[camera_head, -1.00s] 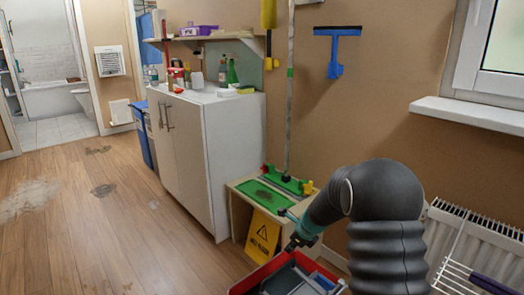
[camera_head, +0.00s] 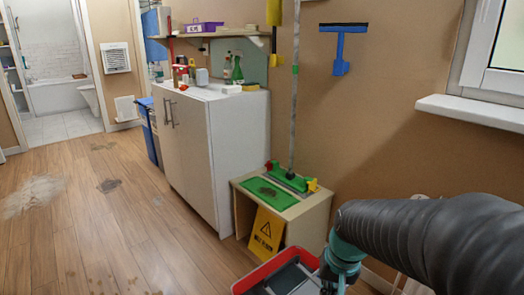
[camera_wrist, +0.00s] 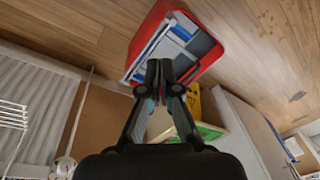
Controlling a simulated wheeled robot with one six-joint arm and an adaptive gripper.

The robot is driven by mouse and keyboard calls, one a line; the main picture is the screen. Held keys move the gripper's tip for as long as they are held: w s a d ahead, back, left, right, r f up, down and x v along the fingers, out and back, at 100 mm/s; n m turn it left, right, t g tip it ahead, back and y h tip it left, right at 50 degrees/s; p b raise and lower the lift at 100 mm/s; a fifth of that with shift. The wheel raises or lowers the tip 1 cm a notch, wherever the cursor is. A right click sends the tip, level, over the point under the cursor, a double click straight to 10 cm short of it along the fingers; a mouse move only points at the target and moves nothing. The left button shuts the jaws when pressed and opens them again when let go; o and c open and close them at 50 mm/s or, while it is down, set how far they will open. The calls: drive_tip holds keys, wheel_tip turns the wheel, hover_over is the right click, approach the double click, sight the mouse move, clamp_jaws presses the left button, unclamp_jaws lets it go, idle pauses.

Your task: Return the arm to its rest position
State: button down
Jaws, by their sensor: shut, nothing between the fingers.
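My arm crosses the lower right of the head view, its dark sleeved links reaching left to a teal and dark wrist. My gripper (camera_wrist: 160,78) shows from above in the wrist view, its two dark fingers together and empty. In the head view only the wrist end shows at the bottom edge and the fingertips are not clear. In the wrist view the fingertips overlap the near edge of a red tray (camera_wrist: 209,62). I cannot tell whether they touch it. The red tray also shows in the head view (camera_head: 262,271), just left of my wrist.
A low wooden stand (camera_head: 311,220) with a green mat (camera_head: 268,194) and a yellow warning sign (camera_head: 267,234) stands behind the tray. A white cabinet (camera_head: 200,150) is to its left. A window sill (camera_head: 470,112) is at right. The wooden floor at left is open.

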drive_tip(key=s+d+r+n+t+h, duration=0.1)
drive_tip(key=s+r+t, duration=0.3)
drive_tip(key=s+r, duration=0.5)
drive_tip(key=shift+s+d+n, duration=0.15)
drive_tip(key=shift+s+n, duration=0.45)
drive_tip(key=shift+s, duration=0.35)
